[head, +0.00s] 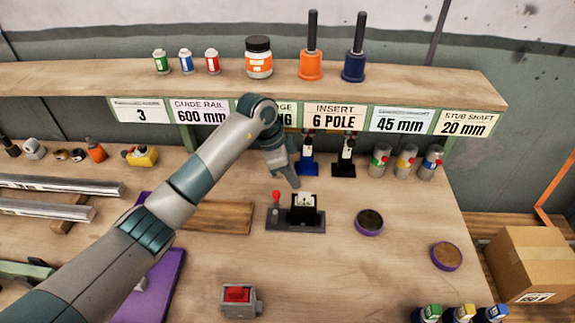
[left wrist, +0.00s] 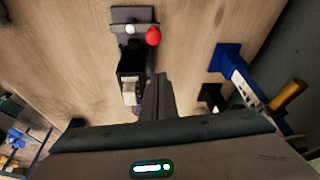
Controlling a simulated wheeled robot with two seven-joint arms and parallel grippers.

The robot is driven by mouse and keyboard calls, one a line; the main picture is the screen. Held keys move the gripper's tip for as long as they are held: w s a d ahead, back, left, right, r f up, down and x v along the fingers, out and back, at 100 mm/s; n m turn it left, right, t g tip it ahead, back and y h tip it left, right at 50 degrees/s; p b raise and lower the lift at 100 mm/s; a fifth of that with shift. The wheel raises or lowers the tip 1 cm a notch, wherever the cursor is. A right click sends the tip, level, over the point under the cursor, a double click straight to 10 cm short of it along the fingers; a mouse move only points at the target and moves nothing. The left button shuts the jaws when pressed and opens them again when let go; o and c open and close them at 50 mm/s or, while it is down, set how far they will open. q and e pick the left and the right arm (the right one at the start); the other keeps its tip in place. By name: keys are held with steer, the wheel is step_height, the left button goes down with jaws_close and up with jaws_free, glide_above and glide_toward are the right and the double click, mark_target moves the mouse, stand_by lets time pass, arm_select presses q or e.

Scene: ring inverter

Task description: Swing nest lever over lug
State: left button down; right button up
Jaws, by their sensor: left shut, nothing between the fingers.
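The fixture is a dark grey plate (head: 283,222) with a black nest block (head: 304,214) on it and a lever with a red ball knob (head: 276,196) at its left end. A pale part sits in the top of the nest. The left wrist view also shows the red knob (left wrist: 153,36), the black nest (left wrist: 131,60) and the pale part (left wrist: 130,92). I cannot make out the lug. My left gripper (head: 294,183) is shut and empty, pointing down just behind and above the nest. Its closed fingers (left wrist: 161,85) appear beside the nest. My right gripper is not in view.
Blue (head: 308,163) and black (head: 344,164) stands are behind the fixture. A box with a red face (head: 238,296) is in front. A wooden board (head: 222,218) lies left, under my arm. A labelled shelf (head: 425,85) runs behind.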

arm_select(q)
steer(key=x, duration=0.3)
steer(key=p, duration=0.3)
glide_above(275, 207)
steer(key=w+d, duration=0.2)
steer(key=shift+d+f, duration=0.1)
steer(key=shift+f, duration=0.1)
